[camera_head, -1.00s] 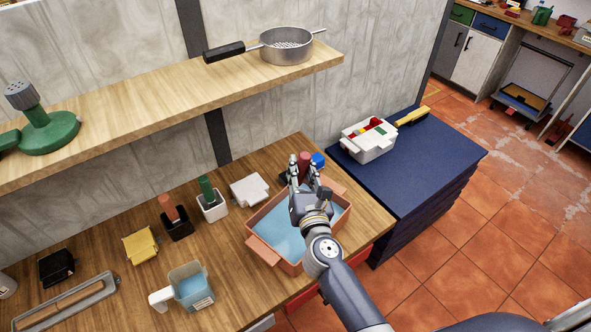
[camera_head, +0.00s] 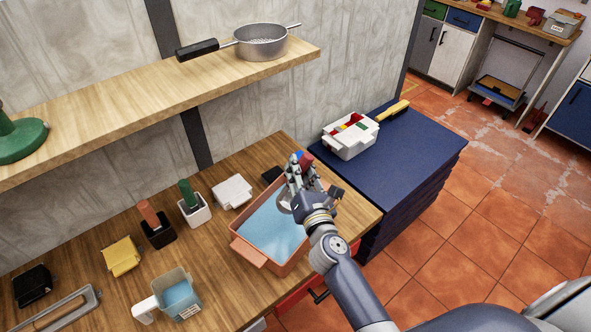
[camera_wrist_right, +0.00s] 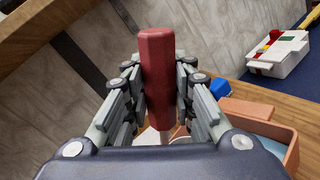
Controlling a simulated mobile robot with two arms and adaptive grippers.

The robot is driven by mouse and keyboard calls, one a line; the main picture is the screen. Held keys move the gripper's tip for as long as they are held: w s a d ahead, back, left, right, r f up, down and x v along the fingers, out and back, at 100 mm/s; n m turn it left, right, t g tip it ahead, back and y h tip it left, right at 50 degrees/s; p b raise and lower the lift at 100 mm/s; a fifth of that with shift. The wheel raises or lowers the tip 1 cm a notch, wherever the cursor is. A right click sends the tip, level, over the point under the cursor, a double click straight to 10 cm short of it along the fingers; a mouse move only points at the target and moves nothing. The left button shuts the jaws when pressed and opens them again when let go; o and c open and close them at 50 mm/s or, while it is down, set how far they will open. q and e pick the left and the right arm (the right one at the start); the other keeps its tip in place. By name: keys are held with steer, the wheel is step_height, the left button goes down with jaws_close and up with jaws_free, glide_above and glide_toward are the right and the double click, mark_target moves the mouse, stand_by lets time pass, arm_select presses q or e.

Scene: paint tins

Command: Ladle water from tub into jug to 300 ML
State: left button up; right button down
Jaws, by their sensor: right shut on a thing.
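The salmon-pink tub (camera_head: 243,256) holds blue water and stands near the right end of the wooden bench; its rim also shows in the right wrist view (camera_wrist_right: 258,108). My right gripper (camera_head: 300,172) is over the tub's far right part, shut on the red handle (camera_wrist_right: 157,75) of the ladle, which stands up between the fingers. The ladle's lower part is mostly hidden by the gripper, so I cannot tell whether it holds water. The clear jug (camera_head: 163,284) with a white handle stands at the front left of the tub and has blue water in it. I cannot read its level.
Behind the tub and jug are a white block (camera_head: 232,192), a white holder with a green handle (camera_head: 194,211), a black holder with a brown handle (camera_head: 158,233) and a yellow item (camera_head: 122,257). A shelf (camera_head: 130,112) overhangs the back. A navy cabinet (camera_head: 400,165) stands right.

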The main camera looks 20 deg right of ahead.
mark_target(280, 196)
steer(key=shift+f+b, duration=3.75)
steer(key=shift+f, duration=0.4)
steer(key=shift+r, duration=0.1)
steer(key=shift+w+a+f+n, duration=0.1)
steer(key=shift+w+a+n, duration=0.05)
steer(key=shift+a+n, duration=1.15)
steer(key=shift+w+a+f+n, duration=0.1)
steer(key=shift+a+n, duration=0.8)
steer(key=shift+a, duration=0.7)
steer(key=shift+d+r, duration=0.2)
steer(key=shift+r, duration=0.1)
steer(key=shift+d+r, duration=0.15)
steer(key=shift+r, duration=4.25)
